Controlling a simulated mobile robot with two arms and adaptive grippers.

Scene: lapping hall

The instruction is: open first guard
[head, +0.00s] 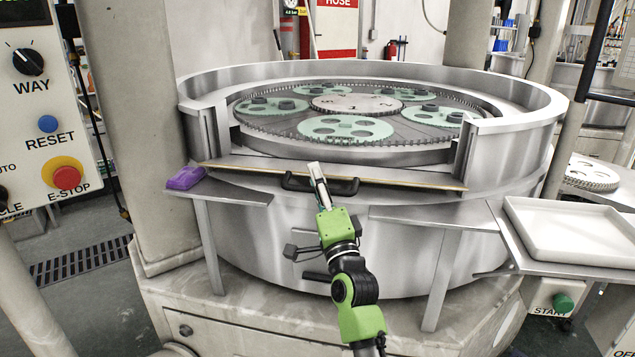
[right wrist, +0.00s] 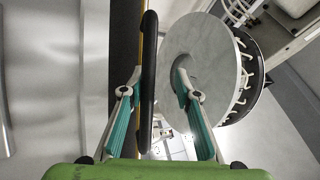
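The guard (head: 408,178) is a grey metal panel with a yellowish edge strip, set low across the front gap of the round lapping machine. Its black bar handle (head: 296,183) is at the middle of its front edge. In the right wrist view the handle (right wrist: 149,60) runs up the picture between my fingers, apart from the right finger and nearer the left one. My right gripper (head: 318,180) is at the handle, and the right wrist view shows it (right wrist: 157,78) open. Its fingers hide part of the handle in the head view. My left gripper is out of view.
Toothed rings and green carriers (head: 347,129) lie inside the machine's steel rim (head: 522,112). A purple object (head: 186,177) lies on the left ledge. A white tray (head: 577,240) stands on the right shelf. A control panel with an E-stop (head: 67,177) is at far left.

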